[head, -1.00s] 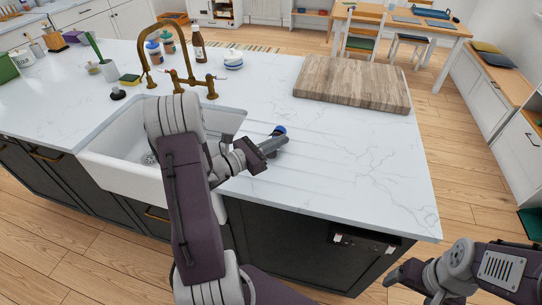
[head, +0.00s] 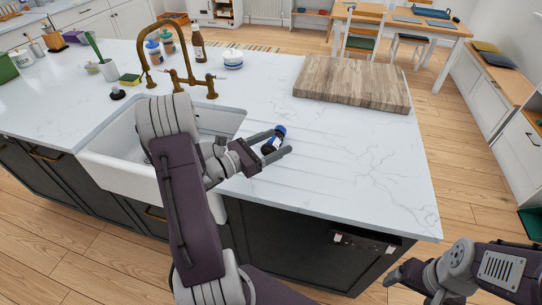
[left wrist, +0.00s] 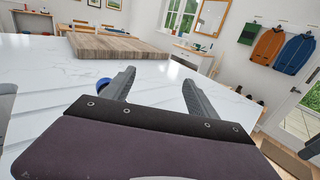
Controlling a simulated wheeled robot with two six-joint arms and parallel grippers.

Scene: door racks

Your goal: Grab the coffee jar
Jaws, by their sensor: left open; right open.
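The coffee jar, a small dark jar (head: 269,148) with a blue lid and a pale label, stands on the white worktop right of the sink. My left gripper (head: 281,142) is open, its two fingers appearing on either side of the jar in the head view. In the left wrist view, the blue lid (left wrist: 103,83) shows beside the left finger, on its outer side, and the space between the fingertips (left wrist: 159,78) looks empty. I cannot tell whether a finger touches the jar. My right gripper (head: 408,283) is open at the lower right, away from the worktop.
The sink (head: 120,160) with a brass tap (head: 178,82) lies left of the jar. A wooden board (head: 352,82) lies behind it. A brown bottle (head: 199,46), a lidded bowl (head: 233,60) and cups stand farther back. The worktop right of the jar is clear.

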